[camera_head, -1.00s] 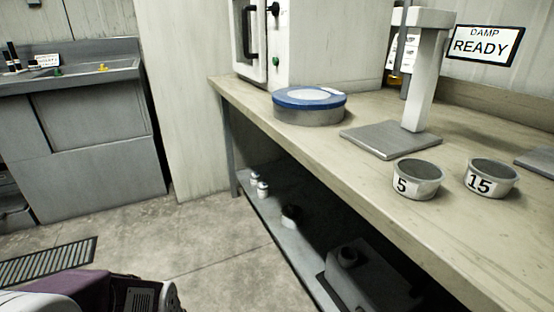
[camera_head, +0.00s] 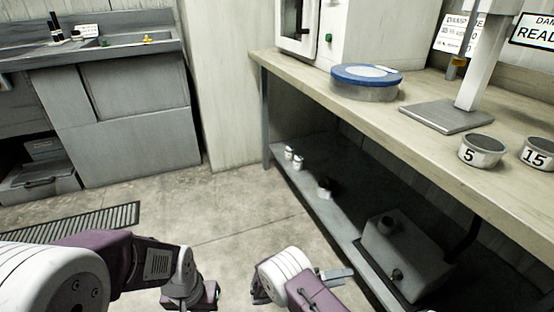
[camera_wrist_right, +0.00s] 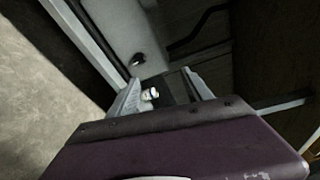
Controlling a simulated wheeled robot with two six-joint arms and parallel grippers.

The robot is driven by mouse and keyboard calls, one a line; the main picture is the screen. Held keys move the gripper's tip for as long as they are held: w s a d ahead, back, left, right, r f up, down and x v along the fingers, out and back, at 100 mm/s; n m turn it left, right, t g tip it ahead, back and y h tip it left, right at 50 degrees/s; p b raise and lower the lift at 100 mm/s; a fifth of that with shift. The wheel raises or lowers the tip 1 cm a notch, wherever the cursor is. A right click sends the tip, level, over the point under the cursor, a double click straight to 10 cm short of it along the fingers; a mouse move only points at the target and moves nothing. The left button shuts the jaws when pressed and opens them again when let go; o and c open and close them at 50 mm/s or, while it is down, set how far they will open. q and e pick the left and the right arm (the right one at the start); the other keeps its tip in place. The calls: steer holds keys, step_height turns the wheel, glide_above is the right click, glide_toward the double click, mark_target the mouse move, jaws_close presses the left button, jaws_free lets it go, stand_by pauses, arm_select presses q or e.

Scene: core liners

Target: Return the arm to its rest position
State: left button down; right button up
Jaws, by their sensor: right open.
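My right arm shows at the bottom middle of the head view, with a white rounded joint and purple links. A grey finger of my right gripper (camera_head: 336,275) sticks out there, in front of the lower shelf. In the right wrist view the right gripper (camera_wrist_right: 163,89) has its two pale fingers apart, with nothing held between them. A small white-topped item shows beyond the gap. My left arm (camera_head: 125,265) comes in from the left, bent at its elbow; its gripper is not visible.
The bench (camera_head: 415,125) carries a blue-rimmed round sieve (camera_head: 365,83), a stand (camera_head: 445,116) and cups marked 5 (camera_head: 482,152) and 15 (camera_head: 538,156). The lower shelf (camera_head: 318,205) holds small jars and a grey box (camera_head: 400,255). Open floor (camera_head: 235,220) lies left of the bench.

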steer(key=s+d+r+m+g+y+p, duration=0.1)
steer(key=d+r+m+g+y+p, duration=0.2)
steer(key=r, duration=0.4)
steer(key=s+d+r+m+g, duration=0.1)
steer(key=d+r+m+g, duration=0.25)
steer(key=r, duration=0.35)
steer(key=s+d+r+m+y+p, duration=0.2)
steer(key=s+r+m+y+p, duration=0.1)
steer(key=s+r+m+y, duration=0.5)
steer(key=s+a+f+m+t+y, duration=0.1)
steer(key=s+a+f+m+y, duration=0.3)
steer(key=m, duration=0.5)
steer(key=s+a+f+m+t+y, duration=0.1)
steer(key=s+a+m+t, duration=0.15)
steer(key=a+m, duration=0.45)
step_height(320, 180, up, 38)
steer(key=w+m+p, duration=0.2)
steer(key=m+p, duration=0.4)
steer(key=p, duration=3.2)
steer(key=shift+d+t+y+p, duration=0.3)
steer(key=shift+d+y+p, duration=0.05)
steer(key=shift+d+y, duration=0.1)
